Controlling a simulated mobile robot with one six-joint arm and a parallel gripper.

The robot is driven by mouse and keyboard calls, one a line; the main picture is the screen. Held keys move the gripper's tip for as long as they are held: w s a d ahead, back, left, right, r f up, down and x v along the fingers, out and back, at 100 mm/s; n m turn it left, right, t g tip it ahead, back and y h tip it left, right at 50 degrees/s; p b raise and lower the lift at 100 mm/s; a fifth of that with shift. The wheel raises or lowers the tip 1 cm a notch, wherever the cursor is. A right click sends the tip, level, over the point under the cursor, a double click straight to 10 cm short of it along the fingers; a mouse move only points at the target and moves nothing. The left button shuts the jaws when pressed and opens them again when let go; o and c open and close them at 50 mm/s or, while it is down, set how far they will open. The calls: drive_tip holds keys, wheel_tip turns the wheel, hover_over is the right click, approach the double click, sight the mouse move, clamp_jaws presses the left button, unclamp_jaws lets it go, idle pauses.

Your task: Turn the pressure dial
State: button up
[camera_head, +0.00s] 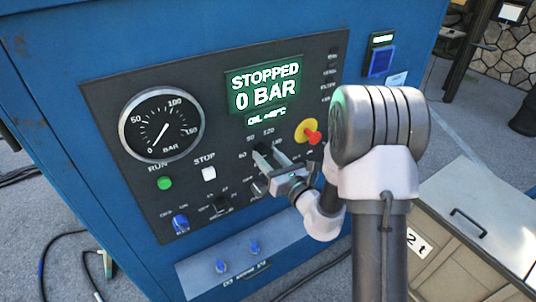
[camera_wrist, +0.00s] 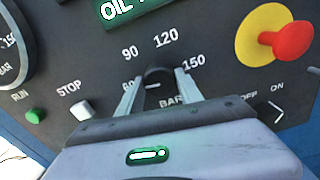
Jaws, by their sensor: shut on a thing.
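The pressure dial (camera_wrist: 158,76) is a black knob with 60, 90, 120 and 150 printed around it. A white mark on it points left, towards 60. My gripper (camera_wrist: 157,82) is shut on the dial, one finger on each side. In the head view my gripper (camera_head: 265,158) reaches the panel below the display and mostly hides the dial. The display (camera_head: 263,90) reads "STOPPED 0 BAR". The round gauge (camera_head: 161,124) has its needle near 0.
A red emergency knob on a yellow disc (camera_head: 307,132) sits right of the dial, close to my arm. A green RUN button (camera_head: 164,183) and white STOP button (camera_head: 208,173) are at left. A grey cabinet (camera_head: 480,220) stands at right.

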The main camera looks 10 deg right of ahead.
drive_tip(key=m+p, duration=0.4)
drive_tip(key=m, duration=0.1)
drive_tip(key=shift+r, duration=0.1)
drive_tip(key=shift+m+p, duration=1.6)
drive_tip(key=shift+m, duration=0.9)
drive_tip(key=o, duration=1.4)
drive_tip(key=shift+c, duration=0.2)
